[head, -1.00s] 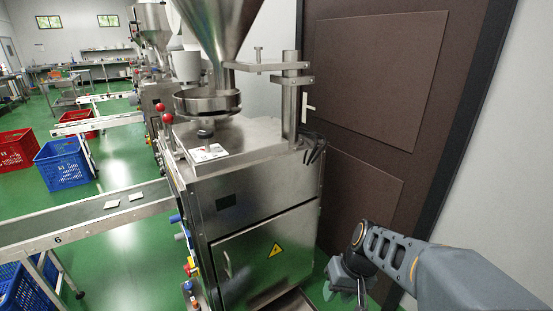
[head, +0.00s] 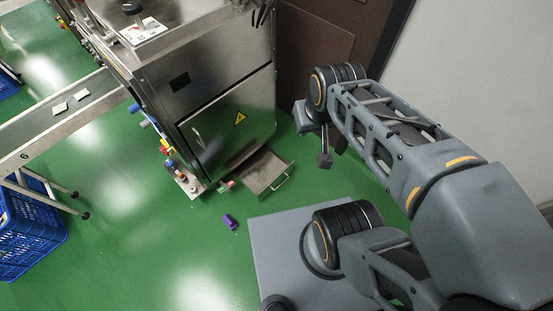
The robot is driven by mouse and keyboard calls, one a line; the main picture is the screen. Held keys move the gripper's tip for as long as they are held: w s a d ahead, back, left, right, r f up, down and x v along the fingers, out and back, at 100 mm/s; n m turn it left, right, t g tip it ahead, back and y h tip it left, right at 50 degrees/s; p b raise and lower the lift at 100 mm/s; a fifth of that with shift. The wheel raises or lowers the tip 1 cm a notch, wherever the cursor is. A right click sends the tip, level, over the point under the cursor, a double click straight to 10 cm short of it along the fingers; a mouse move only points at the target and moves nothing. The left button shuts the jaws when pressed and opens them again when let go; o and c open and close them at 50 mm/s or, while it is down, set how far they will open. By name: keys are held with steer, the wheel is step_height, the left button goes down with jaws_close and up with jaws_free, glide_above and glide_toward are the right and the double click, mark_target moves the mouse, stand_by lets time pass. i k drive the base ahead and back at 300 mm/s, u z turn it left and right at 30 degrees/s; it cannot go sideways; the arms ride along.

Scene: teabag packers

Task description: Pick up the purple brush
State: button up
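A small purple brush (head: 228,221) lies on the green floor in the head view, in front of the steel machine and left of my grey base. Its fine shape is too small to make out. My arm reaches in from the right. What looks like my gripper (head: 324,150) hangs below the arm's far joint, up and to the right of the brush and well apart from it. Its fingers are partly hidden and small, so I cannot tell how far apart they are. I see nothing held in it.
The steel machine (head: 225,110) stands behind the brush, with a low pulled-out drawer (head: 266,172) near it. A conveyor (head: 50,118) and a blue crate (head: 30,235) are at left. A brown door (head: 310,50) and a pale wall are behind my arm. The floor left of the brush is clear.

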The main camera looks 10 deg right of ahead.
mark_target(226, 219)
steer(key=z, duration=0.3)
steer(key=k, duration=0.55)
steer(key=u, duration=1.4)
